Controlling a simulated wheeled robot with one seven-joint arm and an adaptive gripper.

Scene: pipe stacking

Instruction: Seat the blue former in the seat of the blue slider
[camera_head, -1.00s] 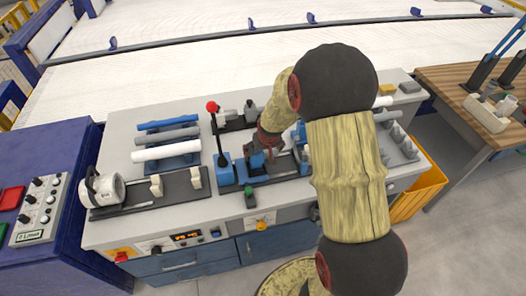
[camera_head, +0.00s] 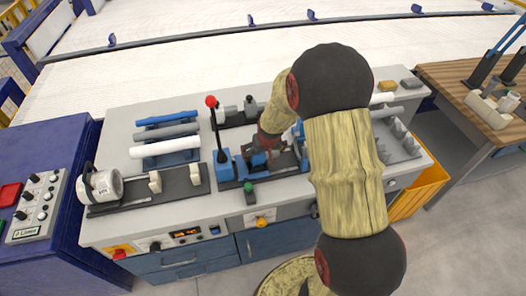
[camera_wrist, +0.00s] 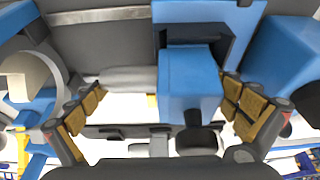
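In the wrist view the blue former (camera_wrist: 188,85) is a blue block between my fingers. Its far end lies at the dark recess of the seat (camera_wrist: 228,38) in the blue slider (camera_wrist: 205,11); how deep it sits cannot be told. My gripper (camera_wrist: 165,108) is open: the right finger is at or very close to the block's side, while the left finger stands well apart from it. In the head view my gripper (camera_head: 264,150) is low over the blue fixture, beside the blue former (camera_head: 258,160). My arm hides part of this area.
A lever with a red knob (camera_head: 210,101) stands just left of my gripper. A rack of blue, grey and white pipes (camera_head: 165,148) and a white ring clamp (camera_head: 103,185) are further left. A grey toothed rack (camera_head: 402,142) is right of my arm.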

